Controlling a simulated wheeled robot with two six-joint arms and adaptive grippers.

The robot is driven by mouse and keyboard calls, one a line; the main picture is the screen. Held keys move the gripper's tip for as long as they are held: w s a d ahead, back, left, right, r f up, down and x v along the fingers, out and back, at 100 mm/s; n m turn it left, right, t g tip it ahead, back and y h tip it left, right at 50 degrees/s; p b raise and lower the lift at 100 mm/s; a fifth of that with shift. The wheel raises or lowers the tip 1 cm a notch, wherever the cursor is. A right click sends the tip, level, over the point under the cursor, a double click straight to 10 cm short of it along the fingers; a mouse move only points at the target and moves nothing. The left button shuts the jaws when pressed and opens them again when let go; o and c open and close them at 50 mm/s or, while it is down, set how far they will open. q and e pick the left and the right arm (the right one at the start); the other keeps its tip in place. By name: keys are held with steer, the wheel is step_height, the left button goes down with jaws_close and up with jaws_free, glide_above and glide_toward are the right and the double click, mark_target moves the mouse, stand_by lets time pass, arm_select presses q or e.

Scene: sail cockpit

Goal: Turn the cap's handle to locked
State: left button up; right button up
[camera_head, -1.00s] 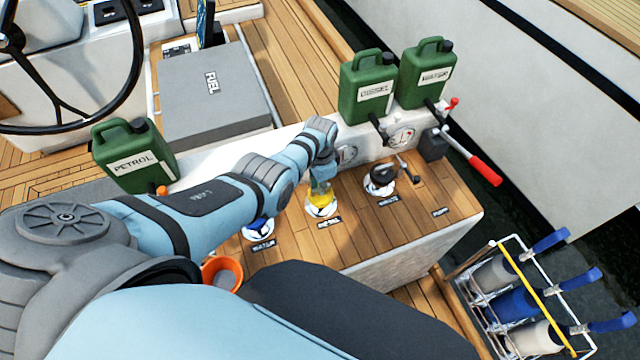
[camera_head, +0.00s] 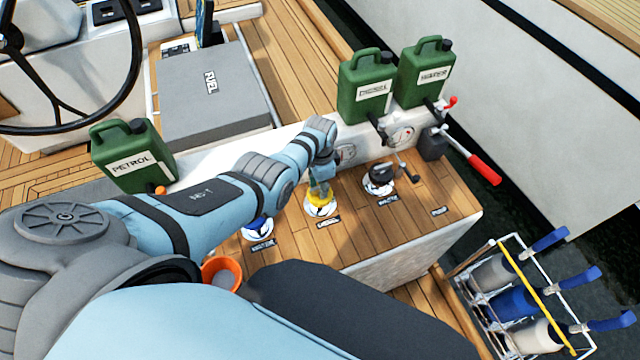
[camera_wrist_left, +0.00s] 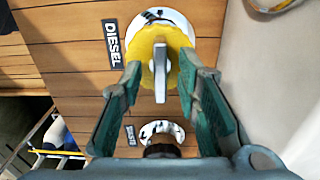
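The yellow cap (camera_head: 322,208) sits on a white deck plate in the wooden bench top. In the left wrist view the cap (camera_wrist_left: 147,75) has an upright pale grey bar handle (camera_wrist_left: 160,72) across its middle, lying along the picture's vertical. A DIESEL label (camera_wrist_left: 113,43) is beside it. My left gripper (camera_head: 320,190) is over the cap and hides part of it. In the left wrist view the green fingers of the left gripper (camera_wrist_left: 161,68) are apart, one on each side of the handle, with gaps visible. My right gripper is not in view.
A blue cap (camera_head: 258,226) is left of the yellow one, and a black cap with a handle (camera_head: 381,178) is right. Green jerrycans (camera_head: 367,90) and a red-handled lever (camera_head: 484,172) stand behind. An orange cup (camera_head: 220,270) is in front. Bare bench lies at right.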

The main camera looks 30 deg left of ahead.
arm_select(q)
steer(key=shift+r, duration=0.1)
step_height(320, 180, up, 12)
stand_by(0.4)
stand_by(0.3)
